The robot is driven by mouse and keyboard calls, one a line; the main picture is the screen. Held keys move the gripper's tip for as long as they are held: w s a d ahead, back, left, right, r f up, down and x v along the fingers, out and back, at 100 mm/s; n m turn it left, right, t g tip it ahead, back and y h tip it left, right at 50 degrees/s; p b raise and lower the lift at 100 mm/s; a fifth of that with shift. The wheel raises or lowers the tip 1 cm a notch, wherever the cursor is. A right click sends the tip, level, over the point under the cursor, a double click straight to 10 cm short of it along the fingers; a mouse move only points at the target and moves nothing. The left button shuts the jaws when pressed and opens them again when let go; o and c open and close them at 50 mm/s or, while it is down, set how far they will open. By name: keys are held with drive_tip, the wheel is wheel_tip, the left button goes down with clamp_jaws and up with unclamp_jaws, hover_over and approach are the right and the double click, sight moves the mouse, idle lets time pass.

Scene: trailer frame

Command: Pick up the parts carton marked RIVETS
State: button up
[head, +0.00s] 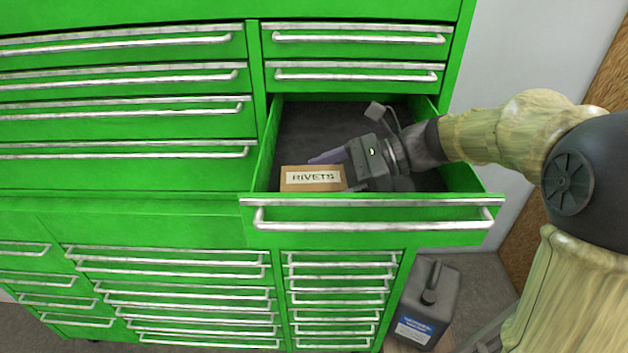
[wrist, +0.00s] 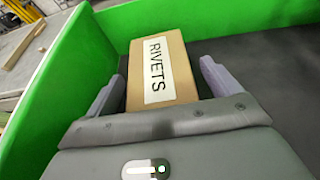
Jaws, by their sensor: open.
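The brown parts carton marked RIVETS (head: 312,178) lies in the front left of an open green drawer (head: 370,212), near the drawer front. Its white label faces up. In the wrist view the carton (wrist: 160,72) sits between the two purple-grey fingers of my gripper (wrist: 160,88). The fingers are spread, with a gap on each side of the carton. In the head view my gripper (head: 335,168) reaches into the drawer from the right.
Green drawer walls (wrist: 75,75) stand close to the carton and the left finger. The rest of the dark drawer floor (head: 320,125) looks empty. Closed drawers with metal handles (head: 355,76) surround it. A grey jug (head: 425,300) stands on the floor at lower right.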

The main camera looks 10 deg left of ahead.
sight(319, 177)
drive_tip(key=shift+x, duration=0.75)
drive_tip(key=shift+d, duration=0.1)
drive_tip(key=c, duration=1.3)
drive_tip(key=shift+o, duration=0.2)
drive_tip(key=shift+r, duration=0.2)
wheel_tip(319, 177, up, 10)
drive_tip(key=shift+f+b, duration=0.15)
drive_tip(key=shift+b, duration=0.65)
